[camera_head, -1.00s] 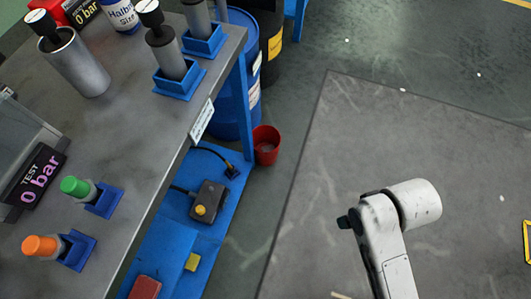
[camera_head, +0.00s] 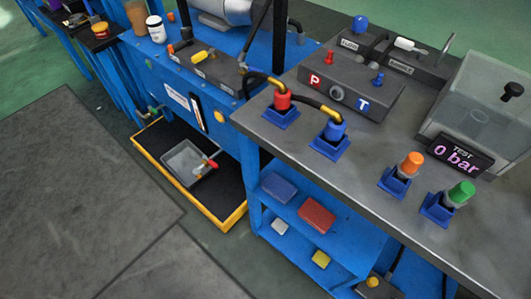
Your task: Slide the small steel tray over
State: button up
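My gripper is not in the picture.
A blue workbench (camera_head: 340,155) with hose fittings, a P/T block (camera_head: 345,88) and a "0 bar" display (camera_head: 460,153) stands to the right. Its lower shelves (camera_head: 290,235) hold several small boxes. Grey floor mats (camera_head: 80,190) lie clear at left.

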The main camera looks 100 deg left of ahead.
aim_at(181, 159)
jog(key=k+l+u, duration=0.2)
jog(key=u, duration=0.25)
jog(key=k+l+u, duration=0.15)
jog(key=u, duration=2.85)
jog(key=i+l+u, duration=0.25)
jog(key=l+u, duration=0.2)
jog(key=l, duration=0.25)
jog(key=i+l+u, duration=0.25)
jog(key=l, duration=0.15)
jog(key=i+l, duration=0.1)
jog(key=l, duration=0.6)
